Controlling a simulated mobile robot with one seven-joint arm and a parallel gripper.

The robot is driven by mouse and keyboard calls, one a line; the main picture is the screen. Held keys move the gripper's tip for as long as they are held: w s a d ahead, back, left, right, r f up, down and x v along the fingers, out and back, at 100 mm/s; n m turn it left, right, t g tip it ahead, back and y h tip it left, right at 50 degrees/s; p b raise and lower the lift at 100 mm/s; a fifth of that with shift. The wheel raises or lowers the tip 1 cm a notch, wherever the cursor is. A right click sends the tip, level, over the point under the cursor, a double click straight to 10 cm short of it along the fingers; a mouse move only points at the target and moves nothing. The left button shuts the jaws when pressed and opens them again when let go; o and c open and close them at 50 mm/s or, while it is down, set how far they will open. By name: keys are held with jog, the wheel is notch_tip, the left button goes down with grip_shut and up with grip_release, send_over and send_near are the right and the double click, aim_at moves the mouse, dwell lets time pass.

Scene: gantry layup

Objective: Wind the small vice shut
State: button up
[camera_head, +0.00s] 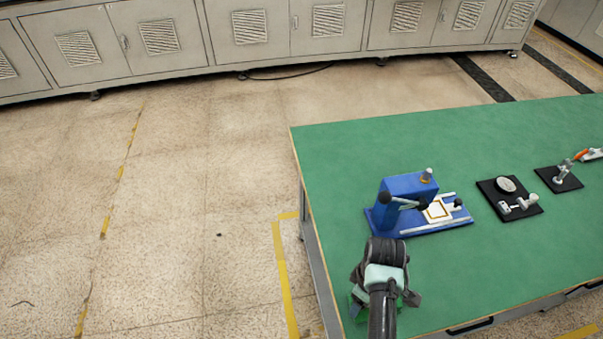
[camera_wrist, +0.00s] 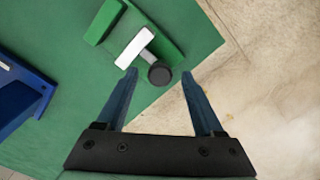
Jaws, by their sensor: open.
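The small vice shows in the wrist view as a green fixed jaw (camera_wrist: 105,21) on a green base, with a pale moving jaw (camera_wrist: 134,48) apart from it. A short screw runs from the pale jaw to a dark round knob (camera_wrist: 159,75). My gripper (camera_wrist: 160,76) is open, and its two blue-grey fingers appear on either side of the knob. I cannot tell whether they touch it or how far above it they are. In the head view my gripper (camera_head: 385,288) is over the table's near left corner and hides most of the vice; only bits of green show beside it.
A blue fixture (camera_head: 408,187) with a lever and a framed plate stands just behind my gripper. A black plate with a round dial (camera_head: 506,185) and a black-based clamp (camera_head: 559,177) are further right. The green table's (camera_head: 340,150) back left is clear; its left edge is close.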

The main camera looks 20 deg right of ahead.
jog(key=n+b, duration=0.1)
jog(key=n, duration=0.1)
jog(key=n+b, duration=0.1)
jog(key=n, duration=0.1)
jog(key=n+b, duration=0.2)
jog(key=shift+d+f+n, duration=0.1)
jog(key=shift+f+n, duration=0.15)
jog(key=shift+n, duration=0.15)
notch_tip(320, 180, up, 15)
jog(key=p, duration=0.4)
jog(key=w+a+f+m+t+h+b, duration=0.25)
jog(key=w+t+b, duration=0.35)
jog(key=w+b, duration=0.7)
jog(key=w+a+r+m+t+h+b, duration=0.1)
jog(key=w+a+r+m+t+b, duration=0.2)
jog(key=w+a+r+t+b, duration=0.4)
jog(key=shift+w+a+r+t+b, duration=0.35)
jog(key=shift+t+b, duration=0.35)
jog(key=shift+b, duration=2.4)
